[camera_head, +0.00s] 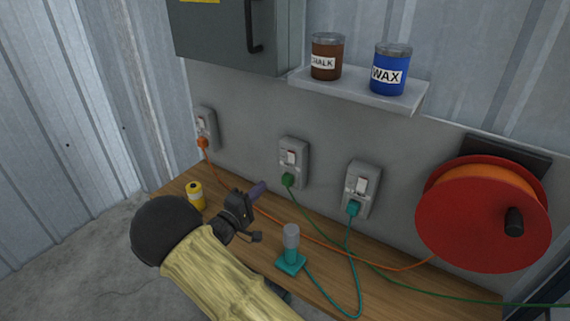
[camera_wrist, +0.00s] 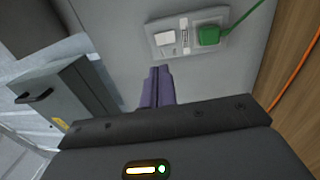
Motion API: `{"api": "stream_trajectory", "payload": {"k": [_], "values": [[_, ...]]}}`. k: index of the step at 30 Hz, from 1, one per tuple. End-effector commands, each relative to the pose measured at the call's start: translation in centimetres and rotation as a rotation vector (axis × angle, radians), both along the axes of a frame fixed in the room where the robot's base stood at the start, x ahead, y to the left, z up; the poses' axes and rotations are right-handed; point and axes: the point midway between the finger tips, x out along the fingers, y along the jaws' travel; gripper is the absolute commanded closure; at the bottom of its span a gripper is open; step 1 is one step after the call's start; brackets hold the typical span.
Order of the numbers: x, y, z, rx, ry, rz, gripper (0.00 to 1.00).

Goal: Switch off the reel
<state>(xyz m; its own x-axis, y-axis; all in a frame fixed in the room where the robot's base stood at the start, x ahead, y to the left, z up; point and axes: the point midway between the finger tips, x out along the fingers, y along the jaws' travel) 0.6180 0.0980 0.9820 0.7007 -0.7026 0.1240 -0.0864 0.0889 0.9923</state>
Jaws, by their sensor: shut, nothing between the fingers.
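The red reel (camera_head: 440,225), wound with orange cord, hangs on the wall at the right. Its orange cable (camera_head: 330,242) runs left across the bench to the orange plug (camera_head: 202,142) in the left socket (camera_head: 207,118), below a pale switch. The middle socket (camera_head: 293,155) holds a green plug (camera_head: 288,180); the wrist view shows this socket (camera_wrist: 160,53) ahead, above the fingertips. The right socket (camera_head: 361,183) holds a teal plug (camera_head: 353,209). My gripper (camera_head: 262,187) has purple fingers, shut and empty (camera_wrist: 157,75), left of the middle socket in the head view. Switch positions are too small to tell.
A shelf (camera_head: 345,92) with a brown chalk tin (camera_head: 327,58) and blue wax tin (camera_head: 390,70) is above the sockets. A grey cabinet (camera_head: 225,35) is upper left. On the wooden bench (camera_head: 410,285) are a yellow can (camera_head: 195,196) and a teal-based lamp-like item (camera_head: 291,255).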

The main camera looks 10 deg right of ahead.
Motion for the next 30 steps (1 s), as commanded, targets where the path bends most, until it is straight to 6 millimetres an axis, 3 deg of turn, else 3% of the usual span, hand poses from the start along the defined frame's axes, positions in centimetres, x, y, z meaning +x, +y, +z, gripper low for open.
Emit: {"api": "stream_trajectory", "payload": {"k": [8, 30], "values": [[1.1, -1.2, 0.3, 0.001, -0.001, -0.001, 1.0], [9.4, -9.5, 1.7, 0.002, 0.001, 0.001, 1.0]]}}
